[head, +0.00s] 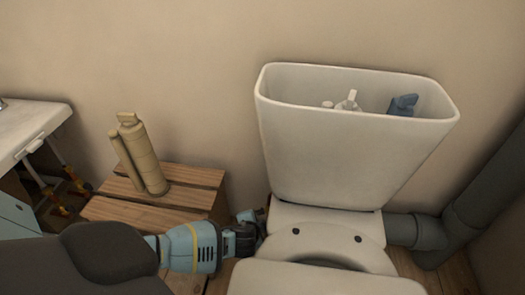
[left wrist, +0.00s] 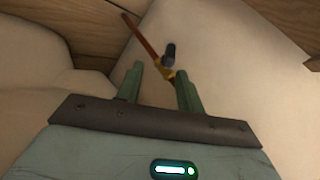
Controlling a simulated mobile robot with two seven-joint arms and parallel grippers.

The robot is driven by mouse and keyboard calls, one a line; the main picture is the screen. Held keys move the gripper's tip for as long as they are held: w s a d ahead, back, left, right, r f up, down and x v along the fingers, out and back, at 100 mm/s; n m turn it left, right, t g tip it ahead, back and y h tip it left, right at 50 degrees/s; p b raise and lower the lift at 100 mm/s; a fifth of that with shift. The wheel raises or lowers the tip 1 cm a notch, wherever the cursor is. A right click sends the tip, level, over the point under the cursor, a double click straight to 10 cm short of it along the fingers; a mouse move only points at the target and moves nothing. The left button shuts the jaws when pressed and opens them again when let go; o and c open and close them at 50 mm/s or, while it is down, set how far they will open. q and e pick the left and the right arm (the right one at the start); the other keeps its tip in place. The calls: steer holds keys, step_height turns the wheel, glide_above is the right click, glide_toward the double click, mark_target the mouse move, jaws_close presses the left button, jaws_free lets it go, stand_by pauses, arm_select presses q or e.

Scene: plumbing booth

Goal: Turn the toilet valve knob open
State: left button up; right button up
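The toilet valve shows in the left wrist view as a small brass body with a dark knob (left wrist: 170,54) on a copper pipe (left wrist: 139,33). My left gripper (left wrist: 171,78) is open there, its two greenish fingers apart, with the brass body close to the right fingertip. I cannot tell whether they touch. In the head view my left gripper (head: 250,222) is low beside the left side of the toilet, and the valve is hidden or too small to make out. My right gripper is in neither view.
The white toilet has an open cistern (head: 355,150) with fittings inside. A wooden crate (head: 200,177) bearing a tan cylindrical object (head: 143,155) stands to the left. A sink (head: 25,128) is at far left, and a grey drain pipe (head: 430,233) runs at right.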

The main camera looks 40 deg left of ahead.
mark_target(259, 214)
arm_select(q)
steer(key=b+x, duration=0.1)
steer(key=x, duration=0.1)
steer(key=b+x, duration=0.1)
steer(key=x, duration=0.1)
steer(key=w+r+b+x, duration=0.1)
steer(key=b+x, duration=0.1)
steer(key=x, duration=0.1)
steer(key=shift+a, duration=0.4)
steer(key=shift+w+a+f+b, duration=0.3)
steer(key=shift+w+f+b, duration=0.1)
steer(key=shift+b, duration=0.15)
steer(key=shift+c, duration=0.6)
steer(key=c, duration=0.6)
steer(key=shift+r, duration=0.1)
steer(key=shift+c, duration=0.3)
